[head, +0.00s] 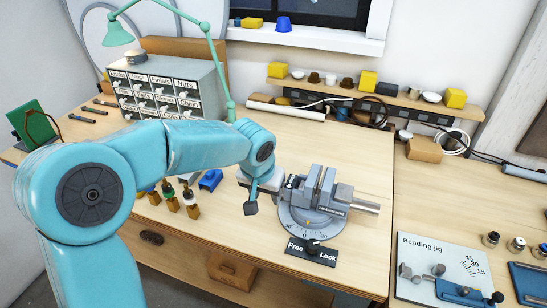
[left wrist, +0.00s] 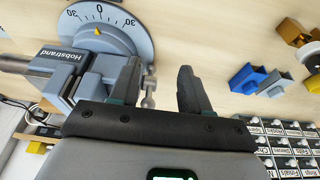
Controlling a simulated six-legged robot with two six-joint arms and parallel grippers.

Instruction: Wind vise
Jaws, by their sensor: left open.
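The grey vise (head: 322,190) stands on its round graduated base (head: 308,219) near the front edge of the bench. A Free/Lock plate (head: 312,251) with a dark knob lies in front of it. My left gripper (head: 254,197) hangs just left of the vise. In the left wrist view the gripper (left wrist: 158,88) has its fingers apart. The vise (left wrist: 88,68) lies left of the fingers there, its Hobstrand label readable. A small metal handle part (left wrist: 149,92) shows between the fingers, close to the left one; I cannot tell whether it touches. My right gripper is out of view.
Small bottles (head: 188,199) and a blue block (head: 211,180) stand left of the vise. A labelled drawer cabinet (head: 168,90) and a green lamp (head: 217,60) are behind. A bending jig (head: 440,265) lies at right. The bench behind the vise is clear.

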